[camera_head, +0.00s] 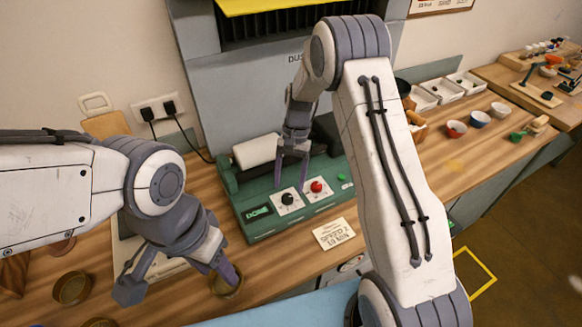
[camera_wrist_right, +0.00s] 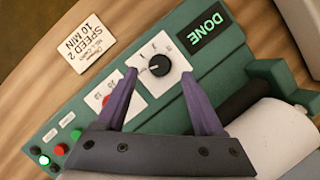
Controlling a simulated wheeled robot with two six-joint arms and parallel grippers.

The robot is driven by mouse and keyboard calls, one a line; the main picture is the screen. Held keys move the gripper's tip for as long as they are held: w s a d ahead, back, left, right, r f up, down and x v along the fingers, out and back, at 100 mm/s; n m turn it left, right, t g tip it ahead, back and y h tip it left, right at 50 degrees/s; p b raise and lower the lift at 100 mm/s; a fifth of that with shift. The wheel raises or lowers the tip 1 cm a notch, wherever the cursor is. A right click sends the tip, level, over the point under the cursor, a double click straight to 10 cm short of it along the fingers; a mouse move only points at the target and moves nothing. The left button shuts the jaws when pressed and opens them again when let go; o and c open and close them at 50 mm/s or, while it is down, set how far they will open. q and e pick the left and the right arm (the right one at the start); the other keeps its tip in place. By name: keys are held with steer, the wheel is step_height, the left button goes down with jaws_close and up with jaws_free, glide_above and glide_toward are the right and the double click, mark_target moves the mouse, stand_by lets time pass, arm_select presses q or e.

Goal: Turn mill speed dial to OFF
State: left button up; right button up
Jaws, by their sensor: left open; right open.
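The green mill (camera_head: 262,226) stands on the wooden table with a white roller (camera_head: 255,151). Its black dial (camera_head: 288,198) sits on a white plate beside a red knob (camera_head: 317,186). In the right wrist view the dial (camera_wrist_right: 160,65) lies between and just beyond the fingertips of my right gripper (camera_wrist_right: 160,76), which is open and apart from it. One finger partly covers the red knob's plate. The dial's setting is too small to read. The mill display (camera_wrist_right: 209,36) reads DONE. My left gripper (camera_head: 182,284) is open at the lower left, one finger at a small bowl (camera_head: 226,287).
A card (camera_head: 333,234) reading SPEED 2, 10 MIN lies in front of the mill. Green and red buttons (camera_wrist_right: 60,149) sit at the mill's far end. Bowls (camera_head: 72,288) stand at the left. Small bowls (camera_head: 479,118) and white trays (camera_head: 443,91) are at the right. A grey hood rises behind.

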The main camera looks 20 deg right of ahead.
steer(key=b+v, duration=0.1)
steer(key=v, duration=0.6)
steer(key=shift+w+d, duration=0.1)
steer(key=shift+w, duration=0.05)
steer(key=s+a+r+n+t+h, duration=0.2)
steer(key=s+a+r+n, duration=0.55)
steer(key=s+a, duration=0.5)
steer(key=s+n+t, duration=0.1)
steer(key=s+n, duration=0.5)
steer(key=s, duration=1)
steer(key=shift+s+d+t+y, duration=0.3)
steer(key=shift+s+d, duration=0.1)
steer(key=shift+d, duration=0.1)
